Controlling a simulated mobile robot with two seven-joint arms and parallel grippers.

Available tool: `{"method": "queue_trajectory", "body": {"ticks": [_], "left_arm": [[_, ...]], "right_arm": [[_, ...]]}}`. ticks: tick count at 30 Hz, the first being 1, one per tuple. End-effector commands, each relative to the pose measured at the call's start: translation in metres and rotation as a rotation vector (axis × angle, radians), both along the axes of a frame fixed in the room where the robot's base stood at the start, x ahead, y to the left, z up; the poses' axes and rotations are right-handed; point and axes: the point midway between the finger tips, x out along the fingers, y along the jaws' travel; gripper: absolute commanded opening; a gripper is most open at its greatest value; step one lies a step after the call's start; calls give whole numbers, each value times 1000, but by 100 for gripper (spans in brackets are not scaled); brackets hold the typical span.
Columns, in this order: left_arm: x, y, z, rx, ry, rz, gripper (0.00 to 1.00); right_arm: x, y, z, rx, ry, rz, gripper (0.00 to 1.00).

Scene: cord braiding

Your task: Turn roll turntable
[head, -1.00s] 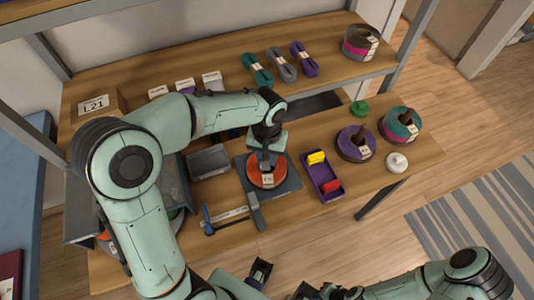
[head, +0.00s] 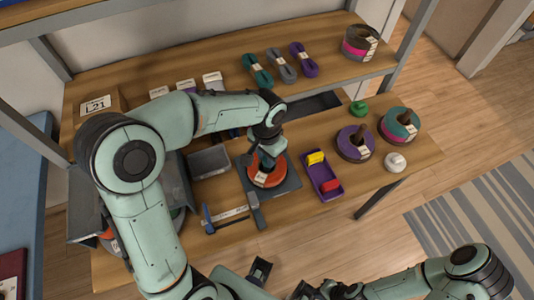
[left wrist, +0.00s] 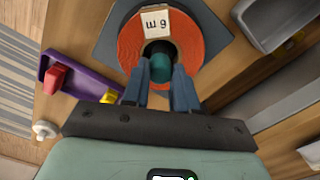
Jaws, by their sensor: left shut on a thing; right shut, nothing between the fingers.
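An orange roll (head: 269,181) with a white label lies on a dark square turntable plate (head: 289,184) at the middle front of the bench. The roll (left wrist: 127,47) and the plate (left wrist: 101,47) also show in the left wrist view. My left gripper (head: 266,160) points down over the roll's centre. In the left wrist view its two fingers (left wrist: 159,88) are shut on a teal knob (left wrist: 160,68) in the roll's hole. My right gripper (head: 303,291) is at the bottom edge of the head view, shut, away from the bench and partly cut off.
A purple tray (head: 322,179) with yellow and red pieces stands just right of the turntable. Further right are purple (head: 352,146) and teal (head: 400,125) rolls. A clamp-like tool (head: 226,217) and a grey bin (head: 208,162) lie to the left.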

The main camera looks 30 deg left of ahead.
Motion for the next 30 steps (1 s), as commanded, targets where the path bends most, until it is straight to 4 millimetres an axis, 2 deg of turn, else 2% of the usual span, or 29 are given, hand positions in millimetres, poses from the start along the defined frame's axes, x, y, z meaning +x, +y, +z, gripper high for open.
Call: {"method": "queue_trajectory", "body": {"ticks": [30], "left_arm": [[2,0,3,2,-9,-509,0]], "right_arm": [[7,0,15,1,-8,0,0]]}}
